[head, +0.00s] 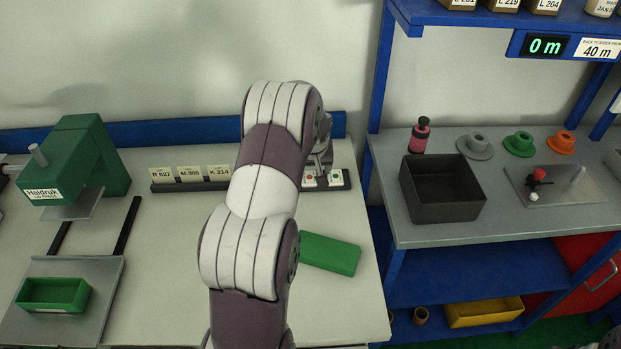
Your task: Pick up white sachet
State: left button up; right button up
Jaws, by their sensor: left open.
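Two small white items that look like sachets stand at the right end of a dark rack (345,180). One white sachet (308,179) has a red mark and the other white sachet (334,177) has a green mark. My left gripper (321,168) is open just above and behind them, partly hidden by my own arm. I cannot tell whether its fingers touch either sachet. The middle of the rack is hidden behind my arm.
Label cards (188,173) stand at the rack's left end. A green block (330,254) lies on the bench in front. A green press (88,165) and green tray (52,294) are at left. A dark bin (443,207) stands on the right bench. The bench front right is clear.

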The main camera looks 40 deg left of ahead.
aim_at(309, 178)
pick_arm(q)
jog(key=p+x, duration=0.1)
jog(key=x, duration=0.4)
jog(key=shift+s+a+f, duration=0.1)
jog(key=shift+a+f, duration=0.05)
jog(key=shift+a, duration=0.05)
jog(key=c, duration=1.1)
jog(key=shift+c, duration=0.2)
